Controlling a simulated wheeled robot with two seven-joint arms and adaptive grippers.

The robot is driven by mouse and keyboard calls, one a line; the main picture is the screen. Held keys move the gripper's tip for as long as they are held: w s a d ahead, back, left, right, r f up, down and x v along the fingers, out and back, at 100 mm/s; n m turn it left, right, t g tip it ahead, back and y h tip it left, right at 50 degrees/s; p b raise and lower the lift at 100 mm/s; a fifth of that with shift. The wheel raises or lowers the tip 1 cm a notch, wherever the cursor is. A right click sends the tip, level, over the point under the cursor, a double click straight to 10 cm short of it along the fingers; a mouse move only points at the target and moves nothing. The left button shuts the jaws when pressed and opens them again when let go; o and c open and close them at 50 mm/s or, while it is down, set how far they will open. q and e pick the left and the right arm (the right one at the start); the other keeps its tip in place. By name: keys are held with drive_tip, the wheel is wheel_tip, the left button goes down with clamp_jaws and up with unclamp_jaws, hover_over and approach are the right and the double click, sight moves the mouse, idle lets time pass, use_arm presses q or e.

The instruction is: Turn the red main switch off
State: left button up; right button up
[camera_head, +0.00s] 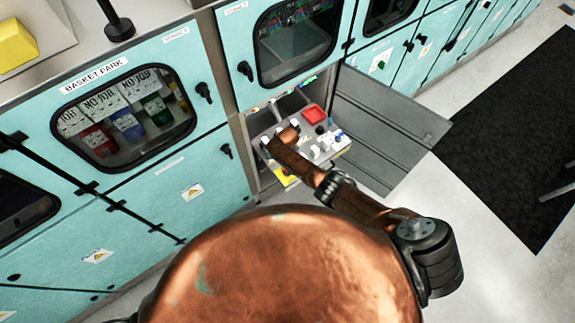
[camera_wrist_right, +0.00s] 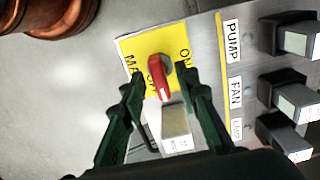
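The red main switch (camera_wrist_right: 160,77) is a red knob with a grey side on a yellow plate (camera_wrist_right: 135,47) in the right wrist view. Part of the lettering is covered; "ON" shows at its right. My right gripper (camera_wrist_right: 162,82) is open, with one dark green finger on each side of the red knob and visible gaps. A grey block with a small label (camera_wrist_right: 176,130) shows between the fingers, below the knob. In the head view the control panel (camera_head: 327,155) is partly covered by my right arm, and the switch cannot be made out. My left gripper is not in view.
Grey-and-black switches labelled PUMP (camera_wrist_right: 299,38) and FAN (camera_wrist_right: 295,98), with another below, stand close to the right finger. The panel also carries a red square part (camera_head: 314,115). An open grey door (camera_head: 385,125) hangs right of the panel, beside teal cabinets (camera_head: 150,195).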

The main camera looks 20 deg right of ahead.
drive_tip(key=shift+a+r, duration=0.1)
drive_tip(key=shift+r, duration=0.4)
wheel_tip(320, 180, up, 11)
idle(0.5)
